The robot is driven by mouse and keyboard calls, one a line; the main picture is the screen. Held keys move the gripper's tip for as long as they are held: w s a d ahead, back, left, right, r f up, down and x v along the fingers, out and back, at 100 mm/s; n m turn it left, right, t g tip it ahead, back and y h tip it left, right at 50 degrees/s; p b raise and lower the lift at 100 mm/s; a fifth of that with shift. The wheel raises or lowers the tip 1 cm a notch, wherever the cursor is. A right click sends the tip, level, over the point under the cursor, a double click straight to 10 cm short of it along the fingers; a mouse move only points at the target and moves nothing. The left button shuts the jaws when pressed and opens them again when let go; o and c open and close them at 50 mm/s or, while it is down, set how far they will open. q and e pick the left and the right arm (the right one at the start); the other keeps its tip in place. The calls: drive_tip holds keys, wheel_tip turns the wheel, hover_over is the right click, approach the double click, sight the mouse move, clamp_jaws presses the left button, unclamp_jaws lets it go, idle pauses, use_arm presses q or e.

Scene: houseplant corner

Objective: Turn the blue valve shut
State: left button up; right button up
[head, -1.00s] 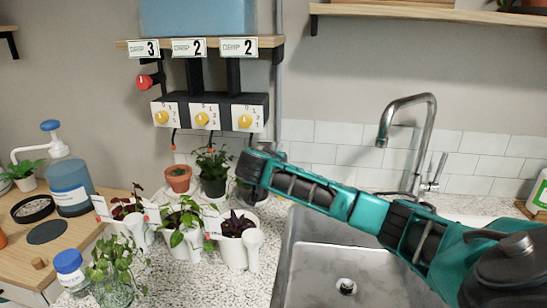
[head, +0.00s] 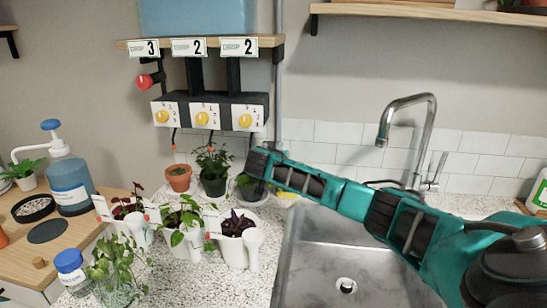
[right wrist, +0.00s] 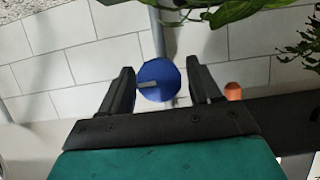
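The blue valve (right wrist: 160,82) shows in the right wrist view as a round blue disc with a small grey bar on its face, in front of the white tiled wall. My right gripper (right wrist: 163,74) is open, with one black finger on each side of the disc. A narrow gap shows on both sides; I cannot tell how deep the disc sits between the fingers. In the head view the end of my right arm (head: 257,163) is near the wall beside the grey pipe, and the valve is hidden there. My left gripper is not in view.
A dosing unit with yellow knobs (head: 203,118) and a red valve (head: 144,82) hang on the wall at left. Potted plants (head: 212,168) stand on the speckled counter below. The sink (head: 345,245) and faucet (head: 408,110) are at right.

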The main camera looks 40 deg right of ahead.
drive_tip(key=c, duration=0.9)
drive_tip(key=shift+o, duration=0.2)
